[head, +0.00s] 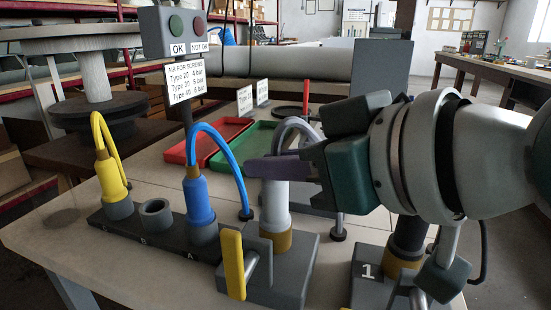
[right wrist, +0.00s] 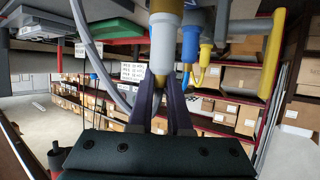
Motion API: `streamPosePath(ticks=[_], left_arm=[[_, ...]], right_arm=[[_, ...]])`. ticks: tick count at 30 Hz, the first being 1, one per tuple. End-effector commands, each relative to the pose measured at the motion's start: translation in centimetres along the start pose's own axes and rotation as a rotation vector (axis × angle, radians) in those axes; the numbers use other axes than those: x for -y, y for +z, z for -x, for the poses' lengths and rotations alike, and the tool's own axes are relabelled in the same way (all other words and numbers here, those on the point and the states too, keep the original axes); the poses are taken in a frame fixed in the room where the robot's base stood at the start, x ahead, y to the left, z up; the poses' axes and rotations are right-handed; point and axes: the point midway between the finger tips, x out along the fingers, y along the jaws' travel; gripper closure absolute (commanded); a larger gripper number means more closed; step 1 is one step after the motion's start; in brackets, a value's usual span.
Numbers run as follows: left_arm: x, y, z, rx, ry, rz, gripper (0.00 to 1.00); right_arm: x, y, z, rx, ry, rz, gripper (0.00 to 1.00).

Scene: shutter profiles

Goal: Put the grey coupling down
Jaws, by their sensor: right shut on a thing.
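My right gripper (head: 312,168) is shut on the grey coupling (head: 274,203), near its top. The coupling is a pale grey upright cylinder with a grey hose arching from its top. Its lower end meets a brass-coloured collar on a grey block (head: 300,265) with a yellow lever (head: 233,265). I cannot tell whether it is fully seated there. In the right wrist view the fingers (right wrist: 163,100) close around the tip of the coupling (right wrist: 164,48). My left gripper is not in view.
A dark rack (head: 130,226) at left holds a yellow coupling (head: 110,180) and a blue coupling (head: 198,200), with an empty grey socket (head: 156,212) between them. A block marked 1 (head: 366,270) with a black coupling stands at right. Red (head: 195,150) and green (head: 228,143) trays lie behind.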

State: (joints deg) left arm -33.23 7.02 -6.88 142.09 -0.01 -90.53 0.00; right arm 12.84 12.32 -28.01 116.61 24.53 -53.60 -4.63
Motion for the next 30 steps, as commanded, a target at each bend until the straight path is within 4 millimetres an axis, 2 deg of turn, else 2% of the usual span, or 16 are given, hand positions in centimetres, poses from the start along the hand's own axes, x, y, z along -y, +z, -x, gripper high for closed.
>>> streamPosePath(ticks=[1, 8, 18, 23, 30], left_arm=[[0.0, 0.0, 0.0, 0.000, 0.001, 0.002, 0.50], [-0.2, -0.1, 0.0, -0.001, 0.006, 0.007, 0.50], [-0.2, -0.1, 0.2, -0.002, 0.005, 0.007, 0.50], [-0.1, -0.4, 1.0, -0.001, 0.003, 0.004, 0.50], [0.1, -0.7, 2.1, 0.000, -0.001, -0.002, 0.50]], right_arm=[[0.0, 0.1, 0.0, 0.000, 0.000, 0.000, 0.80], [0.0, 0.0, 0.0, 0.001, 0.000, 0.000, 0.54], [0.0, -0.4, 0.3, 0.001, 0.001, 0.000, 0.54], [0.0, -0.4, 3.0, 0.003, 0.001, 0.001, 0.54], [-0.1, -0.3, 8.6, 0.005, 0.002, 0.002, 0.54]])
